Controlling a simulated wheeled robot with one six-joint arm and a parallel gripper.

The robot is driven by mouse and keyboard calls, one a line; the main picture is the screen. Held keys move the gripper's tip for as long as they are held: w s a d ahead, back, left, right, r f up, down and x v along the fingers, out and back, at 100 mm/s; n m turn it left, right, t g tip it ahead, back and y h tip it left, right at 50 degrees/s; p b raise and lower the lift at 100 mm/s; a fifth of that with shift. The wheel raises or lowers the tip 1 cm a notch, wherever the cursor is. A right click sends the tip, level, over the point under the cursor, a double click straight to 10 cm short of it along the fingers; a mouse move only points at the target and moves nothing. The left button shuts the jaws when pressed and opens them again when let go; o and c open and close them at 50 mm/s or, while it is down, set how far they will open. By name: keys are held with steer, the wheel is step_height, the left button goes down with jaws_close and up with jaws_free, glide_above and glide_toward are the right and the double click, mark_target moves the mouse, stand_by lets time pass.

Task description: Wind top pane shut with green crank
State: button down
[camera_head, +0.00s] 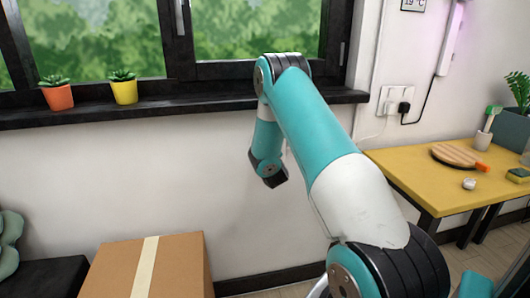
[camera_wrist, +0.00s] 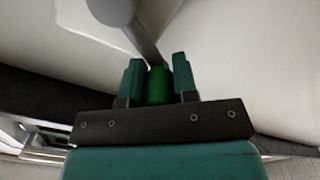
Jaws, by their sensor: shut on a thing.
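In the wrist view my gripper (camera_wrist: 158,76) is shut on the green crank's handle (camera_wrist: 157,88), with one finger on each side of it. A grey crank arm (camera_wrist: 138,34) runs from the handle up and to the left to a dark rounded piece at the top edge. In the head view my teal and white arm reaches toward the wall below the window, and its bend hides part of the sill. The crank and my fingertips do not show there. The black-framed window (camera_head: 178,45) shows only its lower part, so I cannot tell how the top pane stands.
Two potted plants, orange (camera_head: 58,96) and yellow (camera_head: 124,90), stand on the dark sill (camera_head: 200,105). A cardboard box (camera_head: 185,268) is below at left. A yellow table (camera_head: 415,165) with small items stands at right, near a wall socket (camera_head: 396,98).

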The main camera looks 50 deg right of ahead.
step_height(320, 180, down, 6)
steer(key=a+n+b, duration=0.1)
steer(key=n+b, duration=0.1)
steer(key=n, duration=0.7)
steer(key=shift+w, duration=0.25)
steer(key=shift+n, duration=0.3)
steer(key=c, duration=0.9)
jaws_free()
steer(key=shift+r, duration=0.15)
steer(key=shift+d, duration=0.1)
